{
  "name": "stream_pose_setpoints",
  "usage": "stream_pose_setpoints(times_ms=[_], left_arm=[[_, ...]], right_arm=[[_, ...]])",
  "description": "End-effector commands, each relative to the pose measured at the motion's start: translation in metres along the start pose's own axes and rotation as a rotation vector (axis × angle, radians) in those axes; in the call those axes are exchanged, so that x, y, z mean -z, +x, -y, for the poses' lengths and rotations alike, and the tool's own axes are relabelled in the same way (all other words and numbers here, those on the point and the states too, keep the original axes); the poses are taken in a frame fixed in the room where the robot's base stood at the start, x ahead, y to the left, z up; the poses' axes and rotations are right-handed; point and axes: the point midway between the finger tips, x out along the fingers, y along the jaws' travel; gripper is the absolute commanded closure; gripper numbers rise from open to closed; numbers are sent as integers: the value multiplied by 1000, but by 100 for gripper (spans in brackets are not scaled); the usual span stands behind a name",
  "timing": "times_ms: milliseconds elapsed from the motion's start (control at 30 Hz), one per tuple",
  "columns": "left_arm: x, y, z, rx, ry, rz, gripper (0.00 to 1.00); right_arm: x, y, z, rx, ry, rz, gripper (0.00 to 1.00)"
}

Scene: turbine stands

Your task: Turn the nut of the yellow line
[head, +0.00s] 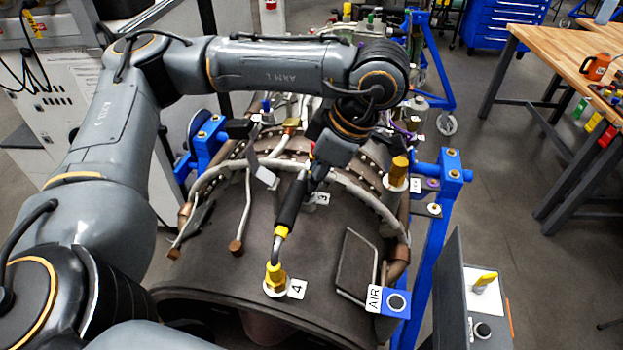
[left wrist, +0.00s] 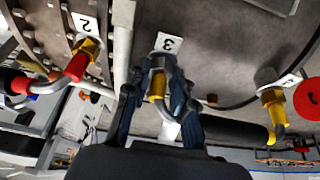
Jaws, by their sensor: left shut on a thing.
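My left gripper (head: 318,172) reaches down over the dark engine casing (head: 215,265). In the left wrist view, its two fingers (left wrist: 158,92) are shut around the fitting by label 3 (left wrist: 167,42). The grey nut (left wrist: 160,63) shows between the fingertips, with a yellow line piece (left wrist: 157,86) just below it. The fingers hide the sides of the nut, and the gripper hides most of this fitting in the head view. My right gripper is not in view.
A brass nut with a black-sleeved line (head: 275,275) stands at label 4 (head: 297,289). In the left wrist view, a red-sleeved line (left wrist: 75,68) runs from label 2 (left wrist: 85,24). An AIR plate (head: 388,301) and blue stand (head: 432,235) are at the right.

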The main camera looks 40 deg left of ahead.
Motion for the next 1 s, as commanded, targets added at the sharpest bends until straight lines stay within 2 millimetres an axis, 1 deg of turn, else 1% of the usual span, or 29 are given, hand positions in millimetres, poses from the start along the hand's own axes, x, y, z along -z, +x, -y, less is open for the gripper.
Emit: stream_pose_setpoints(times_ms=[467,500,600,867,1000], left_arm=[[-1,1,1,-2,15,1,100],[-1,1,1,-2,15,1,71],[-1,1,1,-2,14,0,52],[0,0,0,-3,12,1,52],[0,0,0,12,-26,0,52]], right_arm=[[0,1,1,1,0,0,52],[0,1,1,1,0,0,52],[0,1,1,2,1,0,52],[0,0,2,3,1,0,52],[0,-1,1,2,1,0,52]])
